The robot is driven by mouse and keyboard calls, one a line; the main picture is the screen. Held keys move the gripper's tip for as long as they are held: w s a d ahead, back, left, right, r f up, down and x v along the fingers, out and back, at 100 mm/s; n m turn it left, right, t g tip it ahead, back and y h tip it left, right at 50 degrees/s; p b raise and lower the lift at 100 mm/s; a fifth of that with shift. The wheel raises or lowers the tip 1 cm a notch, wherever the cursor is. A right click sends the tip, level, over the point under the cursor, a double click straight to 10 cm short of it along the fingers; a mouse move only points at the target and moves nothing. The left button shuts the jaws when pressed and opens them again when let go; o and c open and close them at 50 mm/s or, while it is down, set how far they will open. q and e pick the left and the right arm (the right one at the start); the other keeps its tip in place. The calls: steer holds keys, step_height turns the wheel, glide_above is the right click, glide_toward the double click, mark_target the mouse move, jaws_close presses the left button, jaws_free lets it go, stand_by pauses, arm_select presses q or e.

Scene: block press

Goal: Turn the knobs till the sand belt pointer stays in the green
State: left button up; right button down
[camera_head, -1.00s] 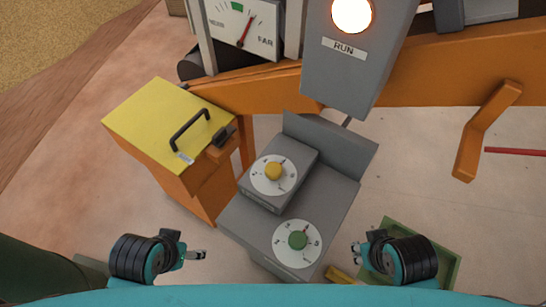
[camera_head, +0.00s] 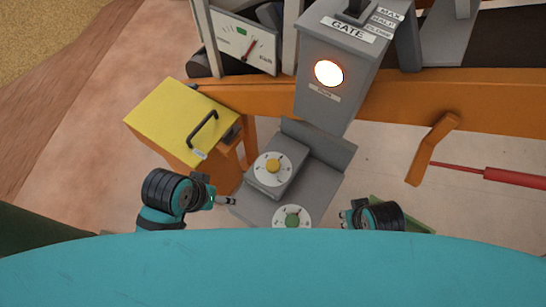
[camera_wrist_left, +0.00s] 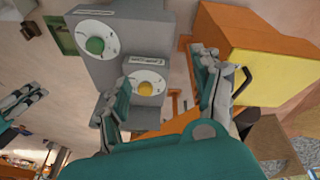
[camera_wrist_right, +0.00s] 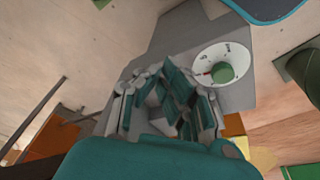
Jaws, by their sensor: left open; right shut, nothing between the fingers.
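The yellow knob (camera_head: 273,166) sits on a white dial on the upper step of a grey control box. The green knob (camera_head: 292,221) sits on a white dial on the lower step.
A yellow-lidded orange box (camera_head: 180,120) with a black handle stands left of the control box. A grey GATE box (camera_head: 340,60) with a lit lamp stands behind. An orange beam (camera_head: 400,95) with a hanging lever (camera_head: 430,150) crosses the back. A green tray (camera_head: 415,224) is partly hidden at right.

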arm_select(q)
steer(key=w+d+g+h, duration=0.1)
steer(key=w+d, duration=0.4)
steer(key=d, duration=0.2)
arm_select(e)
step_height(320, 180, down, 12)
steer(key=s, duration=0.1)
arm_select(q)
step_height(320, 180, up, 3)
steer(key=m+g+y, duration=0.2)
steer(key=y, duration=0.1)
glide_above(273, 165)
step_height(273, 165, down, 17)
steer(key=shift+w+b, duration=0.1)
steer(key=shift+b, duration=0.65)
arm_select(e)
steer(key=s+d+f+g, duration=0.2)
steer(key=s+d+f, duration=0.1)
steer(key=s+f, duration=1.5)
step_height(273, 165, down, 4)
steer(key=shift+s+d+f, duration=0.1)
steer(key=shift+s+d, duration=0.05)
steer(key=shift+s, duration=0.25)
arm_select(q)
steer(key=shift+c, duration=0.2)
steer(key=c, duration=1.1)
steer(key=shift+c, duration=0.2)
